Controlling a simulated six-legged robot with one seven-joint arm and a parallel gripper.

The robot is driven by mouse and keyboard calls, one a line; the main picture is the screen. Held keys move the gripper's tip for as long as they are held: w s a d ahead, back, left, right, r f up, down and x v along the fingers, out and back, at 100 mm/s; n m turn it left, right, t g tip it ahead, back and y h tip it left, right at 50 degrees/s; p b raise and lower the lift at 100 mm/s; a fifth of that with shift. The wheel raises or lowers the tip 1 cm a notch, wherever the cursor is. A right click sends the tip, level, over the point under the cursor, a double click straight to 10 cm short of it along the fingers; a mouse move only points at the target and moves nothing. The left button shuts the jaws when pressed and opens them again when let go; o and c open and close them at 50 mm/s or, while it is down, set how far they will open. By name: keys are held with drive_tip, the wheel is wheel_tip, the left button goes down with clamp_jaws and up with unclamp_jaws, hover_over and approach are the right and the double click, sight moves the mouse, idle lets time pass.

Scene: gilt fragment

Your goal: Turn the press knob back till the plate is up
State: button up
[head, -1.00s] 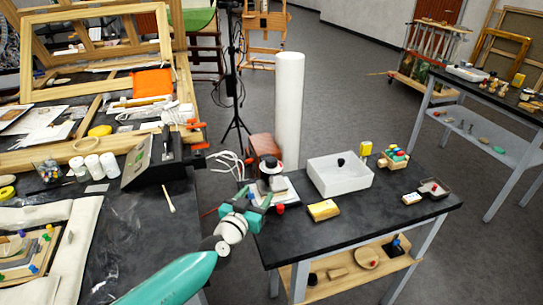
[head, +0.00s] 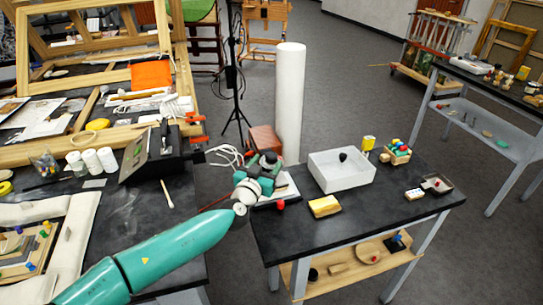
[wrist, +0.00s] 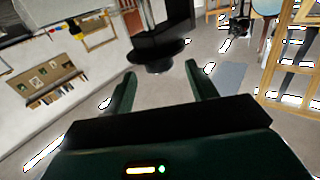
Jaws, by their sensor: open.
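The small press stands at the left end of the right-hand dark table; its pale flat part (head: 288,189) and a red ball (head: 281,205) show beside my wrist. My arm hides most of the press, and I cannot tell the plate's height. My gripper (head: 266,161) is at the top of the press, with its fingers partly hidden in the head view. In the wrist view my gripper (wrist: 162,75) is open, its two green fingers apart. A dark round knob (wrist: 158,63) on a dark body appears between and just beyond the fingertips; contact cannot be told.
A white cylinder (head: 290,100) stands behind the press, near a reddish-brown box (head: 264,139). The left table (head: 140,210) is cluttered, with a floor gap between the tables.

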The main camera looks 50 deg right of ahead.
sight(269, 160)
drive_tip(key=shift+x, duration=2.25)
drive_tip(key=shift+c, duration=0.5)
drive_tip(key=c, duration=0.9)
